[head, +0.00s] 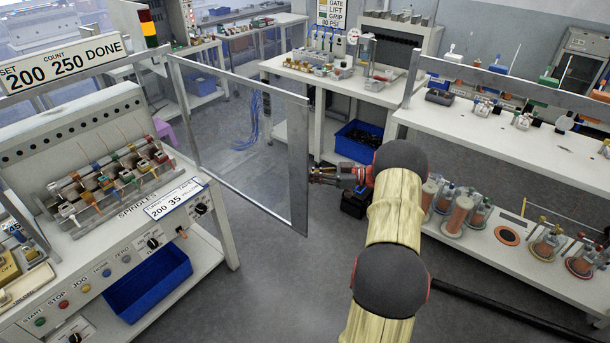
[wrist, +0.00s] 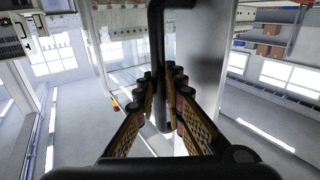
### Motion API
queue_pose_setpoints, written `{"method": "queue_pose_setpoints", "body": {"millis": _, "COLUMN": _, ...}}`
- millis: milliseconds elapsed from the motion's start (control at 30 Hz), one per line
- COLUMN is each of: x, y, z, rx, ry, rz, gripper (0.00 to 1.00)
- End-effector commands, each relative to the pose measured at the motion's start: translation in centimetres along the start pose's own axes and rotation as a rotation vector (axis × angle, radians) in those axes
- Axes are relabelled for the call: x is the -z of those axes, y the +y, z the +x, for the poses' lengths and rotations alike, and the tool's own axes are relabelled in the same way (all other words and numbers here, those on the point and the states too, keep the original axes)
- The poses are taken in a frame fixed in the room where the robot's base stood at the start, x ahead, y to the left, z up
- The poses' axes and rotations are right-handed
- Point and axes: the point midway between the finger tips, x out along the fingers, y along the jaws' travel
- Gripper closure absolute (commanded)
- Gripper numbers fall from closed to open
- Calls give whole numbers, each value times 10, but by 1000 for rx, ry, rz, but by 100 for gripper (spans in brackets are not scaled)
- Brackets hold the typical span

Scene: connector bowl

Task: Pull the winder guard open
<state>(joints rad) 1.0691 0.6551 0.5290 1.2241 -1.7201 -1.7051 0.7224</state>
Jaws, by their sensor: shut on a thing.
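The winder guard (head: 245,150) is a clear panel in a grey metal frame. It stands upright, angled away from the winder (head: 85,175), with the spindles uncovered in front of it. Its near upright edge (head: 298,165) is out over the aisle floor. My gripper (head: 314,175) is at that edge from the right. In the wrist view, my gripper (wrist: 164,82) has its two padded fingers closed around a dark bar handle (wrist: 157,45), beside the grey frame post (wrist: 205,60). The handle is hidden in the head view.
A white bench (head: 510,150) with spools on its lower shelf stands right of my arm. Another bench (head: 345,95) with a blue bin (head: 360,140) is behind the guard. Another blue bin (head: 150,280) sits under the winder. The grey floor between winder and arm is clear.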

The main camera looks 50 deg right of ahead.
Motion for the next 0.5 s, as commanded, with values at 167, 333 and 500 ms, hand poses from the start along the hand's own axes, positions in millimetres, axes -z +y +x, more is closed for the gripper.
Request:
{"method": "queue_pose_setpoints", "body": {"millis": 167, "x": -2, "y": -1, "z": -1, "rx": -1, "ry": -2, "rz": 5, "gripper": 100}}
{"method": "queue_pose_setpoints", "body": {"millis": 333, "x": -2, "y": -1, "z": -1, "rx": -1, "ry": -2, "rz": 3, "gripper": 82}}
{"method": "queue_pose_setpoints", "body": {"millis": 500, "x": -1, "y": 0, "z": 0, "rx": -1, "ry": -1, "rz": 1, "gripper": 72}}
